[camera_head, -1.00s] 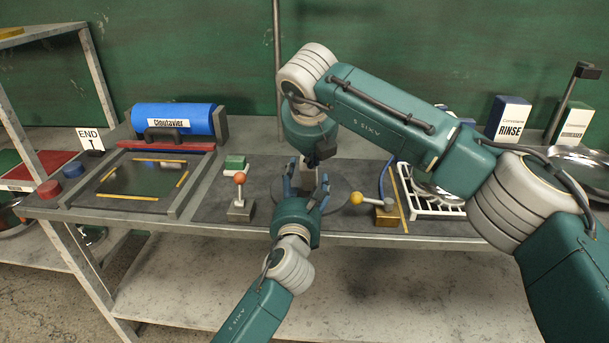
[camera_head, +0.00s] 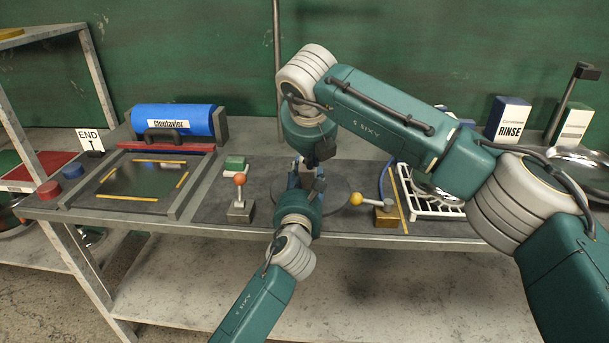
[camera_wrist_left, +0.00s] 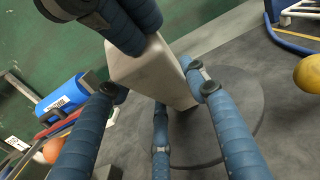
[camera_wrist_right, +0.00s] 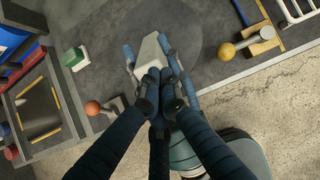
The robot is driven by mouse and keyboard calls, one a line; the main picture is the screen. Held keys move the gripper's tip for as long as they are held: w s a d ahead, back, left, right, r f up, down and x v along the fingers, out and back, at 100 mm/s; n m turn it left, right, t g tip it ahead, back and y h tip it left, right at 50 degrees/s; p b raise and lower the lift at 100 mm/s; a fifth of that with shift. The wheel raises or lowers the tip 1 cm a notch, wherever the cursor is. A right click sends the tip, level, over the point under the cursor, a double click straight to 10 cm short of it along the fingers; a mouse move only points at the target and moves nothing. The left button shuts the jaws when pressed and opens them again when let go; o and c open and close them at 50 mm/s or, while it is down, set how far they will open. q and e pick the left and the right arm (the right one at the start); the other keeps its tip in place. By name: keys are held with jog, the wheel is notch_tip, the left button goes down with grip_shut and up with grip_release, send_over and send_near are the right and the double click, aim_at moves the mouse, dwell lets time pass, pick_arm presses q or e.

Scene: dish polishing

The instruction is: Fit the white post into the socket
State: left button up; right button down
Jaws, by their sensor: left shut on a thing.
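The white post (camera_wrist_left: 150,70) looks pale grey in the left wrist view and stands tilted in that picture. It also shows in the right wrist view (camera_wrist_right: 149,56). My left gripper (camera_head: 306,172) is shut on it, with its blue fingers around the post's sides. My right gripper (camera_wrist_right: 161,78) has its fingers drawn together against the post's end, and no gap shows between the tips. The post is over the dark round disc (camera_head: 340,200). No socket can be made out; the grippers and post cover the disc's middle.
Left of the disc are a red-orange ball lever (camera_head: 239,179) and a green-and-white block (camera_head: 234,163). Right are a yellow ball lever (camera_head: 356,198) and a white rack (camera_head: 435,208). A framed panel (camera_head: 145,180) lies farther left. The mat's front edge is close.

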pick_arm(q)
jog(key=shift+f, duration=0.1)
pick_arm(e)
jog(key=shift+d+r, duration=0.1)
jog(key=shift+r, duration=0.45)
pick_arm(q)
jog(key=shift+a, duration=0.1)
jog(key=shift+f, duration=0.1)
pick_arm(e)
jog(key=v, duration=1.2)
jog(key=shift+f, duration=0.1)
